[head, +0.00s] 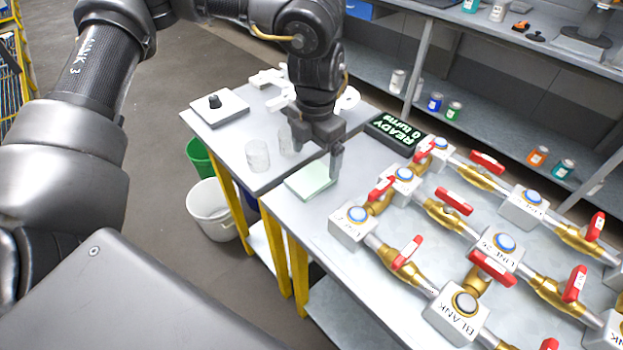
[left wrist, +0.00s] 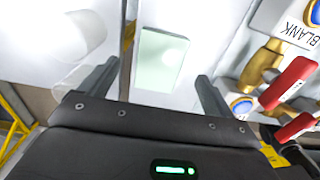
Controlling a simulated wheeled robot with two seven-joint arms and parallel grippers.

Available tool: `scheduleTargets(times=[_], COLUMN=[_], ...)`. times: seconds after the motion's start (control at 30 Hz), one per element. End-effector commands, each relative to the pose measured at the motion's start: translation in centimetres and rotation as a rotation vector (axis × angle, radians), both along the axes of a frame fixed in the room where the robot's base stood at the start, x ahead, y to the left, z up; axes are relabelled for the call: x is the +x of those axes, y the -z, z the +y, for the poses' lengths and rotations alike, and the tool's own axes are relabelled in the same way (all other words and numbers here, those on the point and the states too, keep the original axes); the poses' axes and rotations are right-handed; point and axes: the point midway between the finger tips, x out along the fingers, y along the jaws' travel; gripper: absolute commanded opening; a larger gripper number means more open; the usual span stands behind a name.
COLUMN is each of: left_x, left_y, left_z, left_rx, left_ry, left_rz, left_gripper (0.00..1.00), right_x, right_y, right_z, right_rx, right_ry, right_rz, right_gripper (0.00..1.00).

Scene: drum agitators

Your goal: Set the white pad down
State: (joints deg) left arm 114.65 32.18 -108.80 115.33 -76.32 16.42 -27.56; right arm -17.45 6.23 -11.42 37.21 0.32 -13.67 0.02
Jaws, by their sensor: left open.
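The white pad (head: 314,180), a flat pale-green-tinted square, lies on the grey valve table (head: 300,215) near its left edge. In the left wrist view the pad (left wrist: 160,62) lies flat beyond and between the fingers, with free space on both sides. My left gripper (head: 317,165) is open just behind and above the pad in the head view. Its fingers (left wrist: 155,85) are spread wide and nothing is between their tips. Part of the pad's far side is hidden by the gripper in the head view. My right gripper is not in view.
Brass pipes with red-handled valves (head: 440,215) fill the table to the right. A black display box (head: 394,132) stands behind the pad. The adjoining table holds clear beakers (head: 257,156) and a white plate with a black knob (head: 216,106). A narrow gap separates the tables.

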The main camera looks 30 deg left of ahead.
Motion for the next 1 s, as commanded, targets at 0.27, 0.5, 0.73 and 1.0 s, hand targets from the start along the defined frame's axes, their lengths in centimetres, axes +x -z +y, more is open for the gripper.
scheduleTargets(times=[0.27, 0.5, 0.73, 1.0], left_x=[-0.5, -0.5, -0.5, -0.5], left_y=[3.9, 4.8, 4.8, 4.8], left_z=[0.0, 0.0, 0.1, 0.1], left_rx=[0.002, 0.0, 0.001, 0.002], left_ry=[-0.001, -0.002, -0.002, -0.002], left_rz=[0.003, 0.001, 0.001, 0.002], left_gripper=[0.89, 0.89, 0.73, 0.39], right_x=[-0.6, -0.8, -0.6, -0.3], right_y=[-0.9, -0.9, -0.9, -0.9], right_z=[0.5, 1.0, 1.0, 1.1], right_rx=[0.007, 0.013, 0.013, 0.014], right_ry=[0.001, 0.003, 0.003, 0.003], right_rz=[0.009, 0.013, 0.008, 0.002], right_gripper=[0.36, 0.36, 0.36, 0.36])
